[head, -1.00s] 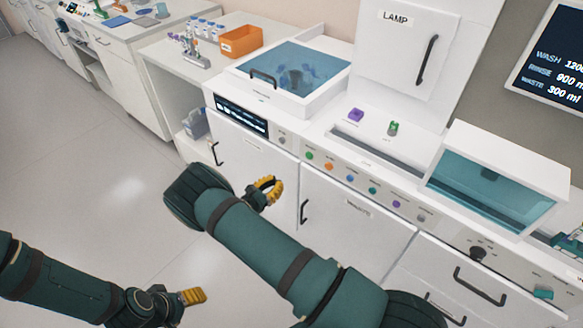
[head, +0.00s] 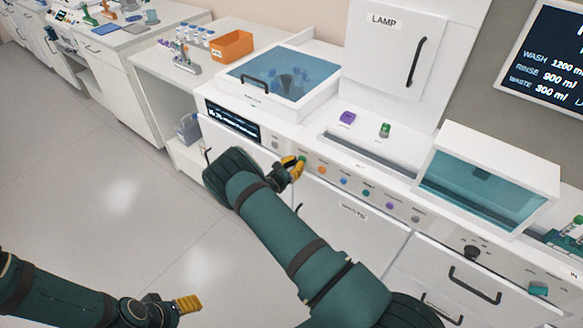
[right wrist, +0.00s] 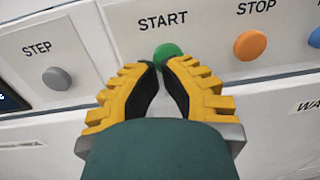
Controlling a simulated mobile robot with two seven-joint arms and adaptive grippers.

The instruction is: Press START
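The green START button (right wrist: 167,50) shows in the right wrist view, under its printed label, just beyond my fingertips and partly covered by them. In the head view the button (head: 303,158) is at the left end of the coloured row, beside my right gripper (head: 294,168). My right gripper (right wrist: 160,65) has its yellow fingers brought together at the tips, with nothing held between them. I cannot tell whether the tips touch the button. My left gripper (head: 188,304) is low at the left, away from the panel; its finger gap is not clear.
The grey STEP button (right wrist: 57,78) is left of START and the orange STOP button (right wrist: 250,45) is close on its right. A dark display (head: 232,122) is left of the buttons. A clear-lidded basin (head: 283,78) sits above. Open floor lies at the left.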

